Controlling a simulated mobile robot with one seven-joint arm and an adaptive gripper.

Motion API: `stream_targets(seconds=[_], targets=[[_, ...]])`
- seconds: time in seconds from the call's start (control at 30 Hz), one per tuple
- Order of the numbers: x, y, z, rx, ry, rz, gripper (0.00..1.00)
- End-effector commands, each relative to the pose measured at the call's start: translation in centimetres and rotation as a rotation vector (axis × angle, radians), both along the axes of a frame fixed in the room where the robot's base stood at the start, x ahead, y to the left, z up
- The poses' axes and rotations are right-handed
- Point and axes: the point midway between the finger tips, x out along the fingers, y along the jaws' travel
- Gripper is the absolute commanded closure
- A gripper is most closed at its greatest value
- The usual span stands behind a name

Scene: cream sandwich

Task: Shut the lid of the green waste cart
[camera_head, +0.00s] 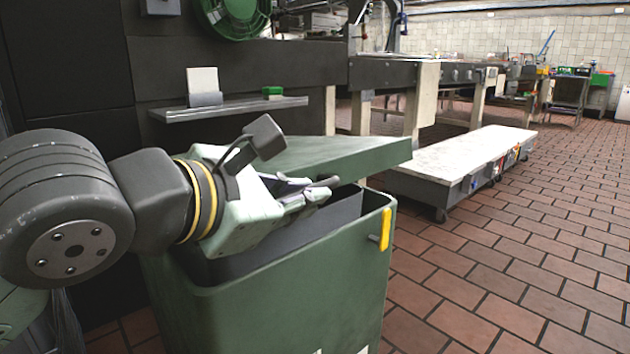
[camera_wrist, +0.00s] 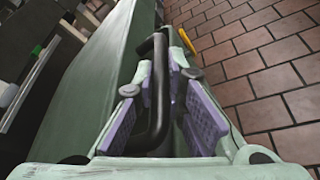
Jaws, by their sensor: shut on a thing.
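The green waste cart (camera_head: 300,305) stands in front of me, with its dark inside showing below the lid. Its green lid (camera_head: 345,152) is partly raised, with a gap between it and the cart's rim. My gripper (camera_head: 312,193) is at the lid's near edge, above the cart's opening. In the wrist view, the purple-padded fingers (camera_wrist: 172,110) are shut on the lid's black bar handle (camera_wrist: 158,85). The lid also shows in the wrist view (camera_wrist: 90,80). The lid's hinge side is hidden in the head view.
A yellow handle (camera_head: 386,229) is on the cart's right corner. A low wheeled platform (camera_head: 465,160) stands behind to the right. A wall shelf (camera_head: 235,108) is behind the lid. The brick-tiled floor at the right is clear.

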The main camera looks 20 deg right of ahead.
Motion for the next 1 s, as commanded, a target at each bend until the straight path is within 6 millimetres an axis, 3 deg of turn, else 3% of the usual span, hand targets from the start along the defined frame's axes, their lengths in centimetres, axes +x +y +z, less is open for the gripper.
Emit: stream_targets(seconds=[0.03, 0.2, 0.67, 0.7, 0.8, 1.0], targets=[[0.1, 0.2, -1.0, -0.004, 0.002, -0.001, 1.00], [0.3, 0.6, -2.1, -0.002, 0.001, -0.002, 1.00], [0.4, 0.8, -2.4, -0.001, 0.001, -0.001, 1.00], [0.4, 0.8, -2.4, -0.001, 0.001, -0.001, 0.88], [0.4, 0.8, -2.4, 0.000, 0.001, 0.000, 0.81], [0.4, 0.8, -2.4, -0.001, 0.001, 0.000, 0.80]])
